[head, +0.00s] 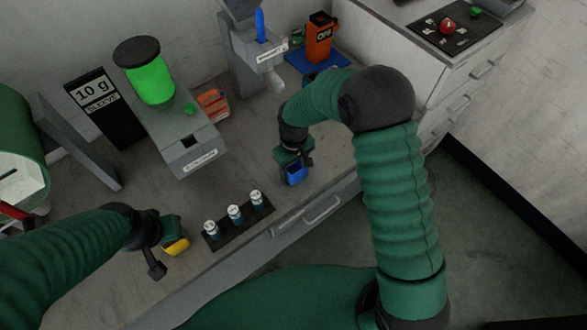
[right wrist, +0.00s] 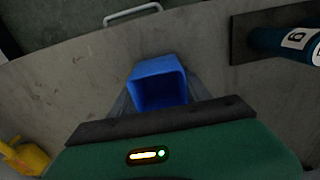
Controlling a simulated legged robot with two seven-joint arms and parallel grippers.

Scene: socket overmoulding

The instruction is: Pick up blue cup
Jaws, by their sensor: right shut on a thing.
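The blue cup (head: 294,174) is in the head view, at the end of my right arm over the front part of the bench. My right gripper (head: 296,163) is shut on it. In the right wrist view the blue cup (right wrist: 159,82) sits between the fingers, its dark open mouth facing the camera. Whether it touches the bench I cannot tell. My left gripper (head: 167,255) is at the lower left near a yellow thing (head: 177,246); whether its fingers are open or shut does not show clearly.
A black rack (head: 240,222) with several small white-topped vials stands at the bench front. Behind are a dispenser with a green container (head: 150,72), a black "10 g" sign (head: 104,105), a grey machine (head: 255,60) and an orange "OFF" block (head: 320,38).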

